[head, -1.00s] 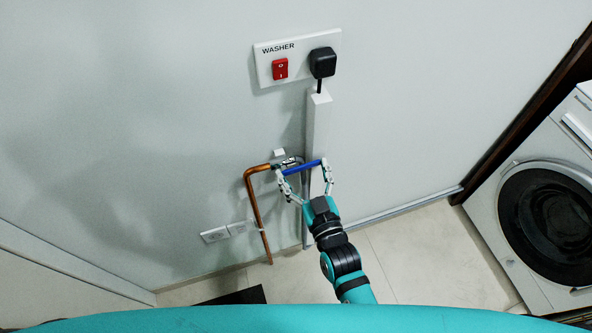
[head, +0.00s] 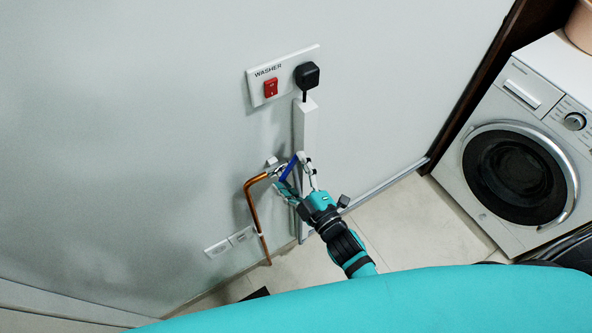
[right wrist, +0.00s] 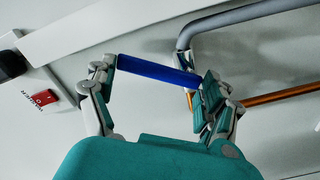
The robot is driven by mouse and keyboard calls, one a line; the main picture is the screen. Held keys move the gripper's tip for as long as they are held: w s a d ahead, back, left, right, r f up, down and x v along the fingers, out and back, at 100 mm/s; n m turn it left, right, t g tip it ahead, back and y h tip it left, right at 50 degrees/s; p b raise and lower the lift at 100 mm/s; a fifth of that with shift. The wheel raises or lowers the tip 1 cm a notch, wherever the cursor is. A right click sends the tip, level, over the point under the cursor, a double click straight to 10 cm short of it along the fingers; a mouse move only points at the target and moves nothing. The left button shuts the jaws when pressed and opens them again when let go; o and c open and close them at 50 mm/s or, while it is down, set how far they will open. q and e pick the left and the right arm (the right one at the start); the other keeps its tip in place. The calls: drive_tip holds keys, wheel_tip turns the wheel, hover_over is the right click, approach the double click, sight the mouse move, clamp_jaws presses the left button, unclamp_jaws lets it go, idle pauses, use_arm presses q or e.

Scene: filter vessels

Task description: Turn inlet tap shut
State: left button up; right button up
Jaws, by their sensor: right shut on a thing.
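The inlet tap's blue lever (head: 289,168) is at the end of a copper pipe (head: 255,218) on the wall, and it slants steeply up to the right in the head view. My right gripper (head: 292,172) is closed on the lever, with one finger at each end of it. The right wrist view also shows the blue lever (right wrist: 158,72) spanning between the two fingers of the gripper (right wrist: 158,76). The tap's body is partly hidden by the finger at the pipe end. My left gripper is not in view.
A grey hose (right wrist: 230,22) bends close by the tap. Above are a red switch (head: 271,88) and a black plug (head: 307,75) on the washer plate, with white trunking (head: 305,125) below. Wall sockets (head: 230,242) sit low. A washing machine (head: 520,150) stands right.

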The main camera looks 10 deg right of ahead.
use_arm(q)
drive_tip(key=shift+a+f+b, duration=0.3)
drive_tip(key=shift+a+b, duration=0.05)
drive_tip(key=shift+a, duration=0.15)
use_arm(e)
drive_tip(key=shift+s+a+r+n, duration=0.1)
drive_tip(key=shift+a+r+n, duration=0.15)
drive_tip(key=shift+n, duration=0.85)
drive_tip(key=shift+a+r+n, duration=0.1)
drive_tip(key=shift+a+n, duration=0.2)
drive_tip(key=shift+n, duration=0.8)
drive_tip(key=shift+s+a+r+n, duration=0.1)
drive_tip(key=shift+a+r+n, duration=0.15)
drive_tip(key=shift+n, duration=0.85)
drive_tip(key=o, duration=1.5)
drive_tip(key=shift+f, duration=0.1)
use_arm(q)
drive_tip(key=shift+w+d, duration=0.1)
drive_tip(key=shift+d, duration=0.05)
use_arm(e)
drive_tip(key=shift+o, duration=0.2)
drive_tip(key=shift+f, duration=0.1)
